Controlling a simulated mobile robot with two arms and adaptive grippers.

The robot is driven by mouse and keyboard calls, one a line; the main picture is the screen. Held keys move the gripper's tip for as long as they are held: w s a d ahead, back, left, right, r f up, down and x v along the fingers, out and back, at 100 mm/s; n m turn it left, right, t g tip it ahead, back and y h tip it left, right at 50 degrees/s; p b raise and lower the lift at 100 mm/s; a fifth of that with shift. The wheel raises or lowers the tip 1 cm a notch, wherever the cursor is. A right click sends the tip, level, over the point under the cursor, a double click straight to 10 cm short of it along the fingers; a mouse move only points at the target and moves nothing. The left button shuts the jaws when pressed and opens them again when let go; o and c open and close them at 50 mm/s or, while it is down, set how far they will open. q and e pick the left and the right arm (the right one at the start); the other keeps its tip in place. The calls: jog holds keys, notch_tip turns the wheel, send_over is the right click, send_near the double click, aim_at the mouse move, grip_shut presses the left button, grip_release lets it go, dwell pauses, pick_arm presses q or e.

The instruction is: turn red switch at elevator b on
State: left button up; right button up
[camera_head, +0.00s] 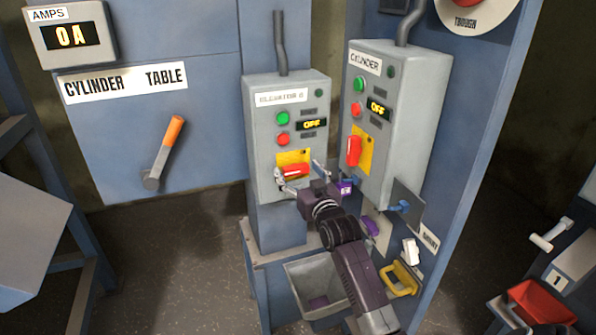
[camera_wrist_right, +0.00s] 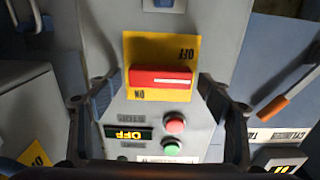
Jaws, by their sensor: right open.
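The elevator box (camera_head: 262,130) is grey, with a label that seems to read ELEVATOR B and a lit display (camera_head: 311,125) reading OFF. Its red switch (camera_head: 294,170) sits on a yellow plate (camera_head: 286,158), with the handle lying roughly horizontal. In the right wrist view the red switch (camera_wrist_right: 160,78) shows upside down, between OFF and ON markings on the yellow plate (camera_wrist_right: 150,45). My right gripper (camera_head: 299,174) is open in front of the switch, its fingers spread on either side of the handle. In the wrist view a gap shows between the fingers and the handle. My left gripper is out of view.
The CYLINDER box (camera_head: 410,130) stands close on the right, with its own red switch (camera_head: 354,151) upright and display OFF. An orange-handled lever (camera_head: 165,150) is on the left panel. A grey bin (camera_head: 318,285) and a yellow handle (camera_head: 400,279) lie below.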

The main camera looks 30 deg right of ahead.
jog(key=shift+c, duration=0.2)
jog(key=c, duration=1.1)
jog(key=shift+r, duration=0.1)
jog(key=m+p, duration=0.2)
jog(key=m, duration=0.1)
jog(key=shift+d+r+m, duration=0.1)
jog(key=shift+m, duration=0.3)
jog(key=m+p, duration=0.2)
jog(key=m, duration=0.2)
jog(key=shift+d+m, duration=0.1)
jog(key=shift+m, duration=0.2)
jog(key=m, duration=0.1)
jog(key=m+p, duration=0.1)
jog(key=m, duration=0.2)
jog(key=shift+s+d+f+m, duration=0.1)
jog(key=shift+f+m, duration=0.15)
jog(key=shift+m, duration=0.05)
jog(key=m+p, duration=0.1)
jog(key=m, duration=0.3)
jog(key=shift+f+m+p, duration=0.15)
jog(key=shift+m+p, duration=0.15)
jog(key=shift+m, duration=0.3)
